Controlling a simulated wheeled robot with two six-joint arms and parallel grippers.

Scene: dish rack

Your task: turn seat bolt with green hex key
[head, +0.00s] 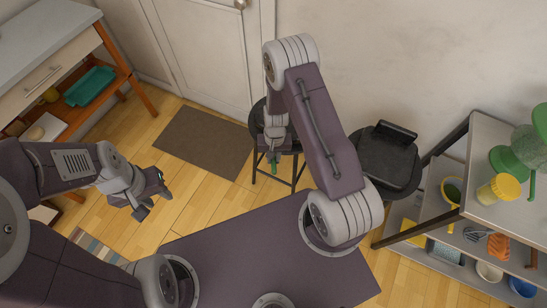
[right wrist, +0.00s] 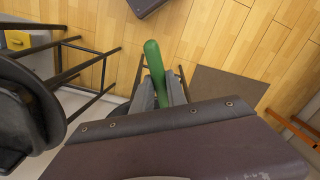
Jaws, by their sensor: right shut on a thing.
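My right gripper (head: 273,148) is shut on the green hex key (head: 274,165), over the left black stool (head: 257,118). In the right wrist view the gripper (right wrist: 161,92) has the key's thick green end (right wrist: 153,58) between its fingers, pointing away from the palm. The rest of the key is hidden by the fingers. My right arm and gripper cover part of the left stool. I cannot make out a seat bolt in either view. My left gripper (head: 152,203) is open and empty above the wooden floor.
Another black stool (head: 385,166) stands to the right, near a grey shelf (head: 497,207) with bowls and a yellow-topped jar. A brown mat (head: 203,144) lies before the door. A wooden side table (head: 40,50) is at the left. Bare floor lies between the mat and my base.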

